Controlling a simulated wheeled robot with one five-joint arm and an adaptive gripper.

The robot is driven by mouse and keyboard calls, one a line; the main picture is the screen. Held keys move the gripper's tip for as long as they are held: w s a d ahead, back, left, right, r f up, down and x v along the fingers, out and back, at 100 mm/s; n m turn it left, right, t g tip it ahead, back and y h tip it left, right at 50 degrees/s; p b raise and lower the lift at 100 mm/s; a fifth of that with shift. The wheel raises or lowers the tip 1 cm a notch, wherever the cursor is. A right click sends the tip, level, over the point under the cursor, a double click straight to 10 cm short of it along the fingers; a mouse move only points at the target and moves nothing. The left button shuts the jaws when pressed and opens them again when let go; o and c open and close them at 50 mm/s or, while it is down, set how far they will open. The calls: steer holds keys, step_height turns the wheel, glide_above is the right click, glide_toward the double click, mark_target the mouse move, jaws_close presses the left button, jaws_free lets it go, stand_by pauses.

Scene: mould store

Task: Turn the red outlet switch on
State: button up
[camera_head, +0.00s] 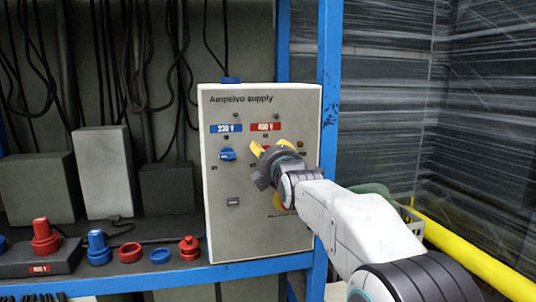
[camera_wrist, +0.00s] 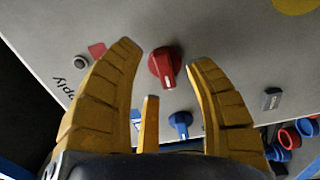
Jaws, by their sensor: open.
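The red outlet switch (camera_wrist: 164,64) is a round red knob with a white mark, on the grey supply panel (camera_head: 225,180) under the red 400 V label (camera_head: 265,127). In the head view my gripper hides most of it. My gripper (camera_head: 270,150) is open in front of the panel. In the wrist view its yellow fingers (camera_wrist: 165,58) stand on either side of the red knob, with visible gaps. I cannot tell how deep the fingertips reach. The blue switch (camera_head: 228,155) sits to the left under the blue 230 V label (camera_head: 226,128).
A yellow disc (camera_head: 279,201) lies lower on the panel, partly behind my arm. Red and blue plugs (camera_head: 98,247) stand on the blue-edged shelf at left. A blue post (camera_head: 329,90) and a yellow rail (camera_head: 470,258) are at right.

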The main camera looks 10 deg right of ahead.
steer(key=shift+w, duration=0.55)
jaws_close()
stand_by(0.4)
